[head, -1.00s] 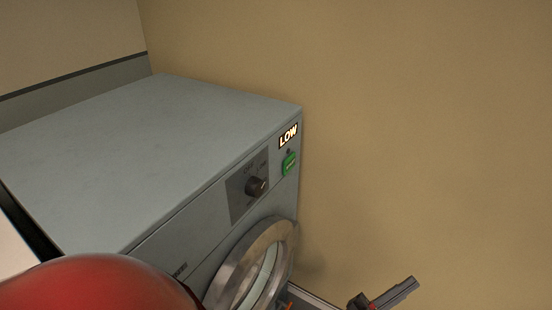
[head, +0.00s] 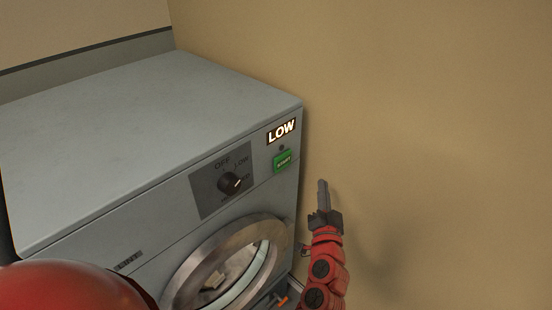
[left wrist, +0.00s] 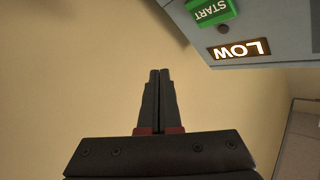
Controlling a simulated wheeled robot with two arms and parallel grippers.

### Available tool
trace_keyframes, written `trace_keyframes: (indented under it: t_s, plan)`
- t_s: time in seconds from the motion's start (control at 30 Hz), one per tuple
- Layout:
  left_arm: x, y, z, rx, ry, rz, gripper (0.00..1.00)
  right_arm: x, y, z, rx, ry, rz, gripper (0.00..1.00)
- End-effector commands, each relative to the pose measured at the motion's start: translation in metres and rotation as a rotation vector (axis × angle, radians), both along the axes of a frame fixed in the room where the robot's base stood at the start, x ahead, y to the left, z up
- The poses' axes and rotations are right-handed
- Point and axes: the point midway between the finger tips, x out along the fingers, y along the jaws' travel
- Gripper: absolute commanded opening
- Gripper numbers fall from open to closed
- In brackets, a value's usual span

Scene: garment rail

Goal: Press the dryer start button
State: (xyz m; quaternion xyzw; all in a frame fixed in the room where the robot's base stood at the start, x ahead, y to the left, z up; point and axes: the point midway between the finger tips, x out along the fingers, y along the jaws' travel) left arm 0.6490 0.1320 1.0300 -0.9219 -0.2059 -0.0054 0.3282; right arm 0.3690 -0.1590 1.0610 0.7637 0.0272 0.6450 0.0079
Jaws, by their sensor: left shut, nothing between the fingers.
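The green START button (head: 283,161) is on the upper right of the grey dryer's (head: 130,220) front, below a lit LOW display (head: 281,131). The button also shows upside down at the top of the left wrist view (left wrist: 212,11), with the display (left wrist: 240,49) under it. My left gripper (head: 322,184) is shut and empty, pointing up, to the right of the dryer's front corner and slightly lower than the button in the picture. It is apart from the button. Its fingers lie together in the left wrist view (left wrist: 160,74). My right gripper is not in view.
A dial (head: 230,183) with OFF and LOW marks is left of the button. The round door (head: 180,285) below has a metal ring and a glass middle. A bare tan wall (head: 440,120) is behind and to the right, with free room beside the dryer.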

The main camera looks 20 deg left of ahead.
Motion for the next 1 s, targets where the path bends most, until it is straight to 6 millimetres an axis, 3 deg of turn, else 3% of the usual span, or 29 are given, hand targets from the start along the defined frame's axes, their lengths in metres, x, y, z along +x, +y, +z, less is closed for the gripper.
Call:
trace_keyframes:
  t_s: [0.57, 1.0]
  plan:
    - [-0.003, 0.013, 0.005, -0.008, -0.002, 0.043, 0.00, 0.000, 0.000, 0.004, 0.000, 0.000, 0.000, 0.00]
    - [0.016, 0.067, 0.007, -0.008, 0.001, 0.045, 0.00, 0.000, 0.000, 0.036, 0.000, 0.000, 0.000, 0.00]
